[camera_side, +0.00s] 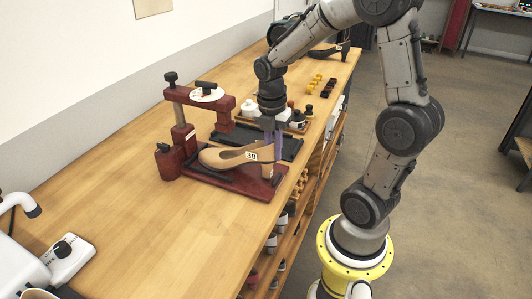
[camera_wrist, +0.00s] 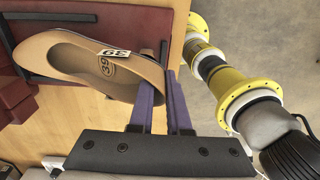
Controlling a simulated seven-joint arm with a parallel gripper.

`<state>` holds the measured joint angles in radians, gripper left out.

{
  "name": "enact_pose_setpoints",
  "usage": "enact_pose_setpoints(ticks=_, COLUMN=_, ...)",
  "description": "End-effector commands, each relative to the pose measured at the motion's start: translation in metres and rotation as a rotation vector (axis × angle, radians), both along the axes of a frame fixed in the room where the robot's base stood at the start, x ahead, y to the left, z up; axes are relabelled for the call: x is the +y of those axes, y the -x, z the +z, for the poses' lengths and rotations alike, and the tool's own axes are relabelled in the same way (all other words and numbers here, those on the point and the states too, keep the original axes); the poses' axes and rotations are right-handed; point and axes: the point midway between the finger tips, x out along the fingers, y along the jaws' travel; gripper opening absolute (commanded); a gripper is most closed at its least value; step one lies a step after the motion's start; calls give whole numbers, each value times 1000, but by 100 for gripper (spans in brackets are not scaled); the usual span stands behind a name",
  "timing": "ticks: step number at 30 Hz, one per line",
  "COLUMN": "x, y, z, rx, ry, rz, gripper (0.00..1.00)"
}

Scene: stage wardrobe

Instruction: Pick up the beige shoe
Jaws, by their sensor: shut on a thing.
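The beige shoe (camera_side: 226,157) is a heeled pump with a white "39" label, over the dark red base of a press-like stand (camera_side: 250,187) on the wooden bench. In the wrist view the shoe (camera_wrist: 70,62) lies with its toe to the left and its heel end by my fingers. My gripper (camera_side: 273,150) comes down from above at the heel end. Its purple fingers (camera_wrist: 160,100) are shut on the rear of the shoe, one finger on the inside. I cannot tell whether the shoe still touches the base.
The stand's red upright and arm with a white dial (camera_side: 206,94) rise behind the shoe. A black tray (camera_side: 255,139) and a rack of small bottles lie beyond. A dark shoe (camera_side: 330,50) is at the far end.

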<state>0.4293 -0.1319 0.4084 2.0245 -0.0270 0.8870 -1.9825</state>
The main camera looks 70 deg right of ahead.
Motion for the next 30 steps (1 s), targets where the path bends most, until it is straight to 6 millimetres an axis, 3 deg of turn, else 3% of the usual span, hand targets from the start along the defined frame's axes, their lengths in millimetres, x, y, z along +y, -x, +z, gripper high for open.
enact_pose_setpoints(ticks=7, x=-1, y=-1, z=31, rx=-8, ry=3, rz=0, gripper=0)
enact_pose_setpoints(ticks=14, x=-1, y=54, z=30, rx=-5, ry=2, rz=-8, gripper=0)
enact_pose_setpoints(ticks=21, x=-1, y=125, z=30, rx=-6, ry=5, rz=-12, gripper=0)
enact_pose_setpoints(ticks=30, x=-1, y=168, z=29, rx=-4, ry=2, rz=-6, gripper=0)
